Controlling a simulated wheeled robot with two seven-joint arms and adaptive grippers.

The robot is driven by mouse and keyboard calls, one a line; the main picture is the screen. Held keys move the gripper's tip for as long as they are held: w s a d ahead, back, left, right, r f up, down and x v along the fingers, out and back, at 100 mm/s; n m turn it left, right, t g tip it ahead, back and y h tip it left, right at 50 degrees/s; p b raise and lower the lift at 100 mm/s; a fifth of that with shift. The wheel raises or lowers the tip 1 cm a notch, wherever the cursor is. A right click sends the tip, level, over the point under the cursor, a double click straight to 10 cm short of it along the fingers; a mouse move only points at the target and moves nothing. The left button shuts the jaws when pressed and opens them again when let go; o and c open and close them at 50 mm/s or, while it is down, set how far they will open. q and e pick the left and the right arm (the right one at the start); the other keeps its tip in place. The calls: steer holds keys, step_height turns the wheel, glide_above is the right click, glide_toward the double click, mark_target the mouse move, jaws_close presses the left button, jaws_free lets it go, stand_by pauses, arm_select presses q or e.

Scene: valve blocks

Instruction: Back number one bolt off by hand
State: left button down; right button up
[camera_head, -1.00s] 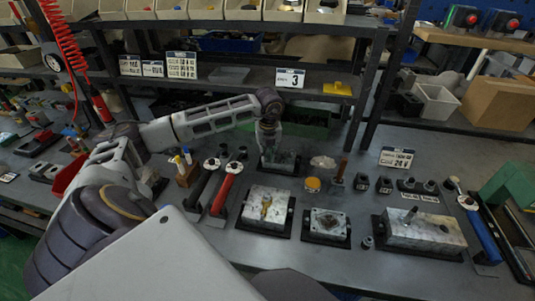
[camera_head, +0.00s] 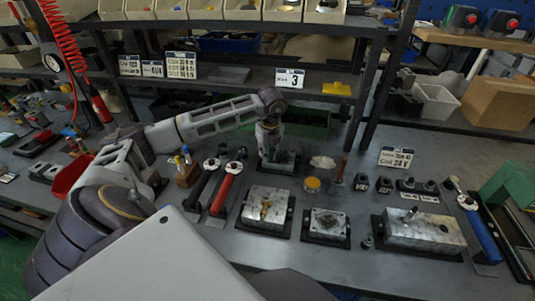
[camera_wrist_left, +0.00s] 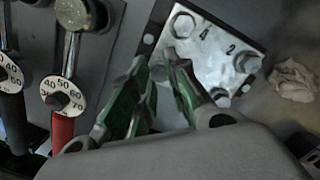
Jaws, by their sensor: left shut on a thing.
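A metal valve block with bolts at its corners stands at the back middle of the bench (camera_head: 283,168). In the left wrist view its plate (camera_wrist_left: 212,62) bears the numbers 4 and 2. A hex bolt (camera_wrist_left: 183,23) sits beside the 4, another bolt (camera_wrist_left: 248,62) beside the 2, and a third (camera_wrist_left: 221,98) at the near corner. My left gripper (camera_head: 268,150) reaches down over the block. Its green-sided fingers (camera_wrist_left: 161,66) are shut on a bolt at the left corner. That bolt's number is hidden. My right gripper is not in view.
Two torque wrenches with dials, one black-handled (camera_head: 202,186) and one red-handled (camera_head: 225,190), lie left of the block. In front are two more blocks (camera_head: 267,208) (camera_head: 328,224). A shelf (camera_head: 240,82) runs behind.

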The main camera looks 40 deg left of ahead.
arm_select(q)
steer(key=c, duration=1.3)
jaws_free()
steer(key=shift+r, duration=0.15)
step_height(320, 180, up, 12)
steer(key=d, duration=0.1)
steer(key=shift+s+d+f, duration=0.2)
steer(key=shift+s, duration=0.05)
